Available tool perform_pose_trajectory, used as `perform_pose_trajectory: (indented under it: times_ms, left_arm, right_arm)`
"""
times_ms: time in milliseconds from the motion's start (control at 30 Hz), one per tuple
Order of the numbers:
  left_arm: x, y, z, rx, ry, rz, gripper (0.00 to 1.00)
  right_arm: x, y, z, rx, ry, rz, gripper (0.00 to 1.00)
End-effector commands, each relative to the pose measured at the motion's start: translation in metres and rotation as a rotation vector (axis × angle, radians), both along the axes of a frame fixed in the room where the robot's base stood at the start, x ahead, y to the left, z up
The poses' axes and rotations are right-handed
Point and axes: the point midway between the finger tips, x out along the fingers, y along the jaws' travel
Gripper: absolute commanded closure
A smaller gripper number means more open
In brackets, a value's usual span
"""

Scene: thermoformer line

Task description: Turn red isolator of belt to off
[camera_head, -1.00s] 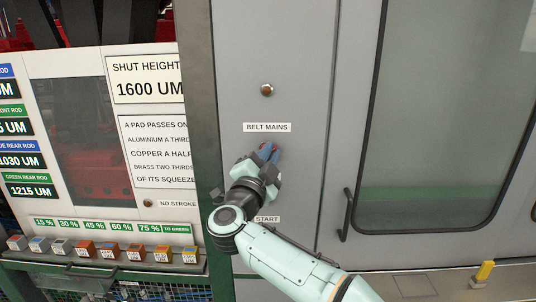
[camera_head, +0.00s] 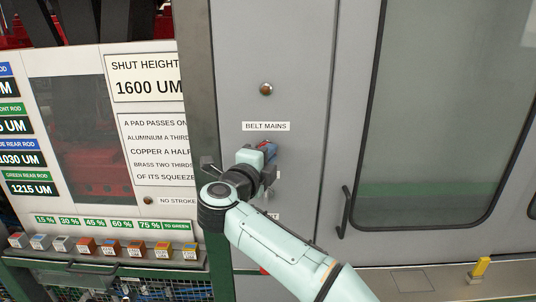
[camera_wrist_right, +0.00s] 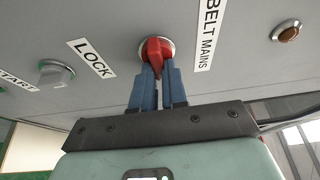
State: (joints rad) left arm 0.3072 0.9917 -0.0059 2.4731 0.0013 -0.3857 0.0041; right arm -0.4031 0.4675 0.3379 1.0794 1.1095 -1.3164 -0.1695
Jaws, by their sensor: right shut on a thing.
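The red isolator (camera_wrist_right: 155,50) is a red rotary handle on a round silver base, on the grey cabinet panel beside the "BELT MAINS" label (camera_wrist_right: 208,35). In the right wrist view my right gripper (camera_wrist_right: 157,72) has its blue fingers closed on the red handle. In the head view the right gripper (camera_head: 268,150) is at the panel below the "BELT MAINS" label (camera_head: 266,126). It hides most of the isolator (camera_head: 272,146) there. My left gripper is in neither view.
A "LOCK" label (camera_wrist_right: 91,58) and a grey knob (camera_wrist_right: 55,74) by a "START" label (camera_wrist_right: 15,83) are close to the isolator. An amber lamp (camera_head: 266,89) is above it. A door handle (camera_head: 345,213) stands out to the right. Several small coloured blocks (camera_head: 135,249) line a shelf at left.

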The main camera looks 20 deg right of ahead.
Motion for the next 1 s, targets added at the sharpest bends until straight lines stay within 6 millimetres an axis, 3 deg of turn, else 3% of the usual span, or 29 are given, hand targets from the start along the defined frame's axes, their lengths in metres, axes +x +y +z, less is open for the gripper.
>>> perform_pose_trajectory:
  times_ms: [467, 500, 567, 1000]
  left_arm:
    - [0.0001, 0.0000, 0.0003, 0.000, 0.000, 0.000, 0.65]
    - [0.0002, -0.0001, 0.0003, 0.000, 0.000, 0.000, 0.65]
    - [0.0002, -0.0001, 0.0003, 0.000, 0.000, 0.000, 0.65]
    - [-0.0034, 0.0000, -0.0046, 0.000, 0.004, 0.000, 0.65]
  right_arm:
    - [0.0001, 0.0003, 0.0000, 0.017, -0.006, 0.002, 1.00]
    - [0.0001, 0.0003, 0.0000, 0.017, -0.006, 0.002, 0.81]
    - [0.0001, 0.0003, 0.0000, 0.016, -0.005, 0.002, 0.62]
    - [-0.0090, 0.0082, -0.0008, 0.014, -0.005, 0.004, 0.62]
